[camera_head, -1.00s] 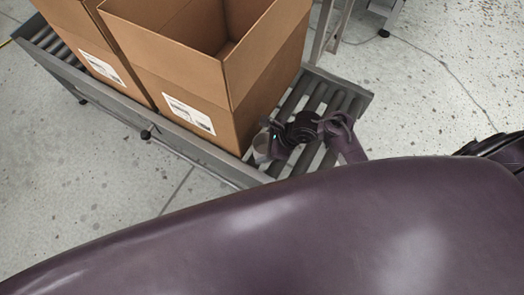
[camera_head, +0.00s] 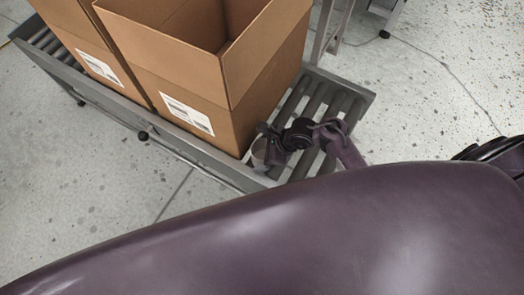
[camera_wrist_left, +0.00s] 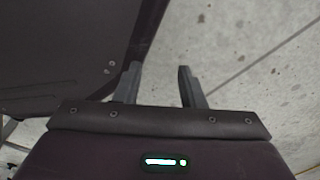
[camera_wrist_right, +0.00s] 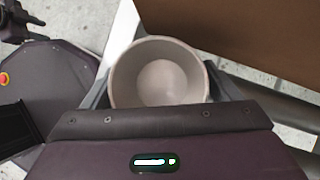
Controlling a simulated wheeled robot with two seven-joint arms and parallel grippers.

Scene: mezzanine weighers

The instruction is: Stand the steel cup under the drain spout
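The steel cup (camera_head: 258,158) is a pale grey open cup upright at the near edge of the roller conveyor, beside the large carton. The right wrist view looks down into the cup (camera_wrist_right: 160,82), which is empty. My right gripper (camera_head: 266,146) has its fingers on either side of the cup, spread wide, with slight gaps at the rim. The fingertips are hidden, so I cannot see firm contact. My left gripper (camera_wrist_left: 157,80) has its fingers apart with nothing between them, above the floor. I cannot make out the drain spout in any view.
Two open cardboard boxes stand on the conveyor; the nearer box (camera_head: 190,75) is close behind the cup. Bare rollers (camera_head: 335,100) lie to the right. A metal stand (camera_head: 330,30) is behind. My dark purple body covers the lower head view.

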